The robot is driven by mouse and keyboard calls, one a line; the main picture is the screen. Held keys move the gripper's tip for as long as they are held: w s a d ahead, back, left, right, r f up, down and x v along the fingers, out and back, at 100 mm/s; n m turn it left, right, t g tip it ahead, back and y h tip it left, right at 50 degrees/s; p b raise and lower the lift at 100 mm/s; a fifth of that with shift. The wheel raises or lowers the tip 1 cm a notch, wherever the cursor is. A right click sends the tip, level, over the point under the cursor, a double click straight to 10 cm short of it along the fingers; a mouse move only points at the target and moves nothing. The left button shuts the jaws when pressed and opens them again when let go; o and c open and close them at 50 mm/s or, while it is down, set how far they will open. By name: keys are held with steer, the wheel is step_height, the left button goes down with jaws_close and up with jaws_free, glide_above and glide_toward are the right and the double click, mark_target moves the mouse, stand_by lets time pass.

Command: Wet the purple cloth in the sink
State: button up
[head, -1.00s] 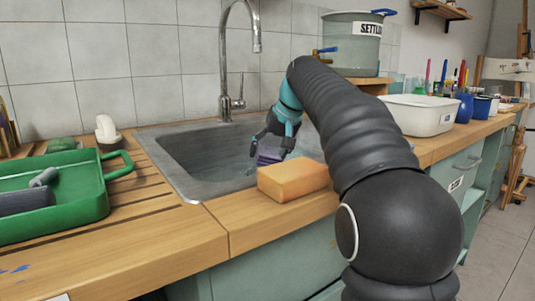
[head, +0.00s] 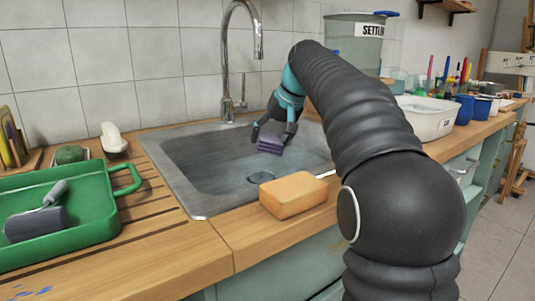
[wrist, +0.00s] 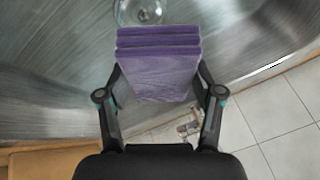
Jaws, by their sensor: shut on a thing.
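The purple cloth (head: 270,144) is a folded, layered block. My gripper (head: 273,134) is shut on it and holds it over the sink basin. In the wrist view the cloth (wrist: 158,65) sits between the two fingers of my gripper (wrist: 160,92). The grey metal sink (head: 190,165) is set in the wooden counter, and its round drain (head: 260,177) shows below the cloth. The tall tap (head: 226,70) stands at the back rim, its spout end above and to the left of my gripper. No running water shows.
An orange sponge (head: 293,196) lies at the sink's front right edge. A green tray (head: 95,215) with a grey roller (head: 35,223) is on the left. A white basin (head: 425,120) and a labelled settling tank (head: 355,50) stand to the right.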

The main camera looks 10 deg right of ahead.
mark_target(265, 135)
steer(key=shift+r+p, duration=1.45)
steer(key=shift+r, duration=1.55)
steer(key=shift+r, duration=0.1)
steer(key=shift+r, duration=1.9)
